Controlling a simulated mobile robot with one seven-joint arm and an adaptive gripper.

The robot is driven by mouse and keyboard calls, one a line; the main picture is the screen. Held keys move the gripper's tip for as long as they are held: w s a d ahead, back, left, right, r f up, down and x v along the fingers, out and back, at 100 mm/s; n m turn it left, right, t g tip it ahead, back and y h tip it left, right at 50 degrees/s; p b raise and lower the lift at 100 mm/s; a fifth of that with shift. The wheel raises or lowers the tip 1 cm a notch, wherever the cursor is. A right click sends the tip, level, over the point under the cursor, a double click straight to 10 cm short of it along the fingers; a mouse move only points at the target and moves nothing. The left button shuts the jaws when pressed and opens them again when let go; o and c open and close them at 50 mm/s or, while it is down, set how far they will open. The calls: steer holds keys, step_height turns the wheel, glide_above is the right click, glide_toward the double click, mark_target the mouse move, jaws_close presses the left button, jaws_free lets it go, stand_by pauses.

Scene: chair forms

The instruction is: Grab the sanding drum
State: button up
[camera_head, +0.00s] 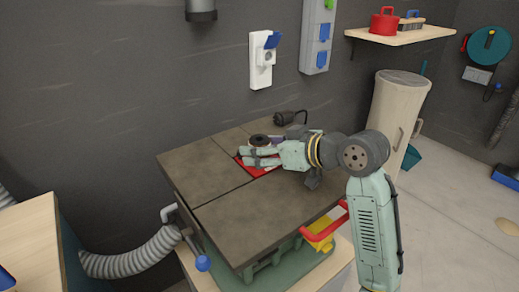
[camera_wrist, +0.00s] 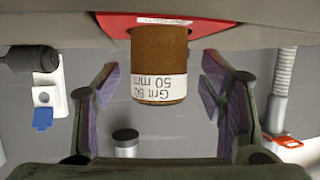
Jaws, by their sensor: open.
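The sanding drum is a brown upright cylinder with a white label reading grit and 50 mm; it shows upside down in the wrist view (camera_wrist: 158,50). It stands on a red plate (camera_wrist: 112,24) set in the table top. In the head view only its dark top (camera_head: 259,140) shows, behind my gripper (camera_head: 246,156). My gripper, also in the wrist view (camera_wrist: 160,84), is open. Its two fingers lie on either side of the drum in the picture, with a visible gap on each side. Whether the drum is fully between the pads in depth, I cannot tell.
The dark table top (camera_head: 235,215) is mostly bare. A black plug-like fitting (camera_head: 285,118) lies at its back edge by the wall. A white socket box (camera_head: 261,62) hangs above. A red-and-yellow switch (camera_head: 324,230) sits at the front right, and a grey hose (camera_head: 130,262) at left.

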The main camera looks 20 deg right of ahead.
steer(key=shift+x, duration=0.8)
steer(key=shift+c, duration=0.4)
steer(key=c, duration=1.3)
steer(key=shift+r, duration=0.1)
